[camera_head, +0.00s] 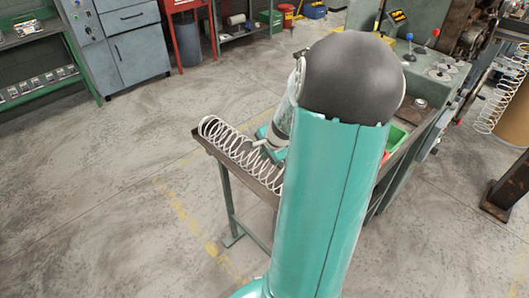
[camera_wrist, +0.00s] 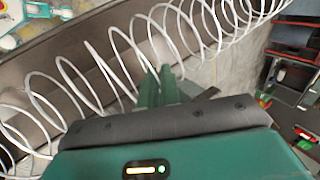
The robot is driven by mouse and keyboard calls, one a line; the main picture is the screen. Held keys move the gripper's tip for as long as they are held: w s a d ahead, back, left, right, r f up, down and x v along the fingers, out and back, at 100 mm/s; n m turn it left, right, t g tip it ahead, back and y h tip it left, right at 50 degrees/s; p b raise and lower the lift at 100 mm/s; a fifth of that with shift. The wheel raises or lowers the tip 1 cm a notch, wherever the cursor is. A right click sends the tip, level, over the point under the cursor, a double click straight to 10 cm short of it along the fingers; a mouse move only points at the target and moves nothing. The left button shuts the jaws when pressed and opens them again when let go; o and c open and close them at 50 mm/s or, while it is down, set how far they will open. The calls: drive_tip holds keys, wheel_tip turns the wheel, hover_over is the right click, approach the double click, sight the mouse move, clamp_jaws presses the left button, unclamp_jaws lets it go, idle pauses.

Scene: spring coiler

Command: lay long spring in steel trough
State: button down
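The long spring (camera_head: 240,152) is a row of pale wire coils. In the head view it lies along the steel trough (camera_head: 227,165), a long dark channel on a stand, and its far right part is hidden behind my arm. In the wrist view the long spring (camera_wrist: 100,68) runs diagonally from lower left to upper right, in front of the brown trough wall (camera_wrist: 32,62). My gripper (camera_wrist: 160,86) has its two green fingers close together at a coil in the middle of the picture, and they look shut on the wire. Whether the coils rest on the trough floor is unclear.
A green machine (camera_head: 425,65) with knobs stands behind the trough on the right. Another coil (camera_head: 500,100) hangs at the far right. Grey cabinets (camera_head: 135,50) and a shelf stand at the back left. The floor (camera_head: 100,190) on the left is clear.

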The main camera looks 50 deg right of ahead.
drive_tip(key=c, duration=1.5)
unclamp_jaws()
drive_tip(key=shift+c, duration=0.2)
drive_tip(key=shift+r, duration=0.15)
drive_tip(key=v, duration=1.3)
drive_tip(key=shift+s+r, duration=0.2)
drive_tip(key=shift+r, duration=0.05)
